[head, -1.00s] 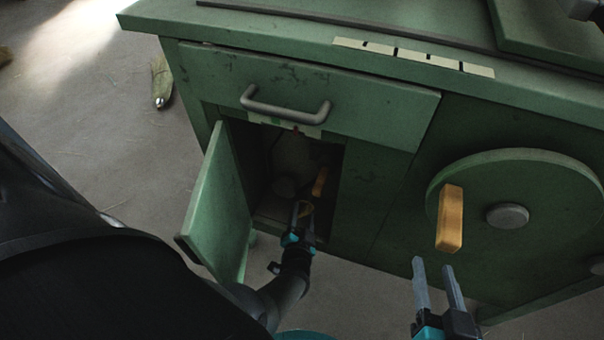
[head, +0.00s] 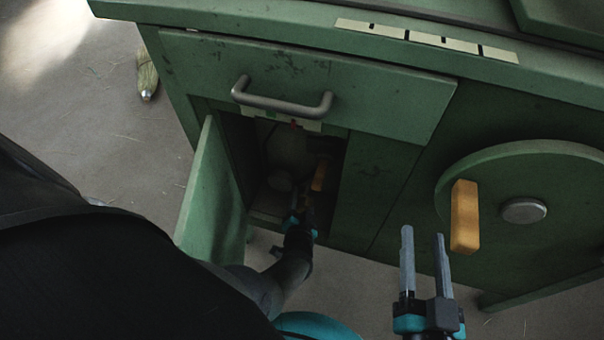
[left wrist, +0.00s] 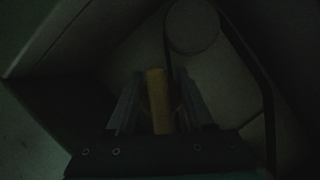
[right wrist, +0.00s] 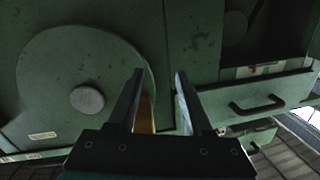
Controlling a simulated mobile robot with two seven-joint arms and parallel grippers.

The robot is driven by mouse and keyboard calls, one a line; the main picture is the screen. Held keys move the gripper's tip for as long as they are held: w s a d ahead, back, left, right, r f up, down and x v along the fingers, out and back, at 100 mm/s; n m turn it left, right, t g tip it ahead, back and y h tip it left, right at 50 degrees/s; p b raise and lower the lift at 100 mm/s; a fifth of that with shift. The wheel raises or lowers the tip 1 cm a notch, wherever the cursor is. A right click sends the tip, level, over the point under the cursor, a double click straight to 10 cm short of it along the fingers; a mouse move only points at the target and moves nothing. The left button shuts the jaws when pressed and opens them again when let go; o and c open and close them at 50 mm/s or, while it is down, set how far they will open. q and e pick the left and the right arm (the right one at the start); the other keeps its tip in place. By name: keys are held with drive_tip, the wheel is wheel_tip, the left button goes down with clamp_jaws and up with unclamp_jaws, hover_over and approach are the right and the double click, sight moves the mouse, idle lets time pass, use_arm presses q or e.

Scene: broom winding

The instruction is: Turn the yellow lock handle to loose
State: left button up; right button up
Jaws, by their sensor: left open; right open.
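The yellow lock handle (head: 319,176) is inside the dark open compartment of the green cabinet. My left gripper (head: 301,201) reaches into that compartment, just in front of the handle and a little to its left. In the dim left wrist view, the yellow handle (left wrist: 158,102) stands between the spread fingers of my left gripper (left wrist: 160,80); contact cannot be told. My right gripper (head: 423,233) is open and empty in front of the cabinet. An orange wheel handle (head: 465,216) is just right of it, and also shows behind the fingers in the right wrist view (right wrist: 146,112).
The compartment door (head: 213,190) hangs open left of my left arm. A round green wheel (head: 560,190) is on the cabinet front at right. A broom head (head: 147,75) lies on the floor.

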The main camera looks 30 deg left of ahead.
use_arm(q)
clamp_jaws()
drive_tip(key=shift+m+y, duration=0.3)
drive_tip(key=shift+m, duration=0.2)
idle(0.4)
unclamp_jaws()
drive_tip(key=shift+s+r, duration=0.1)
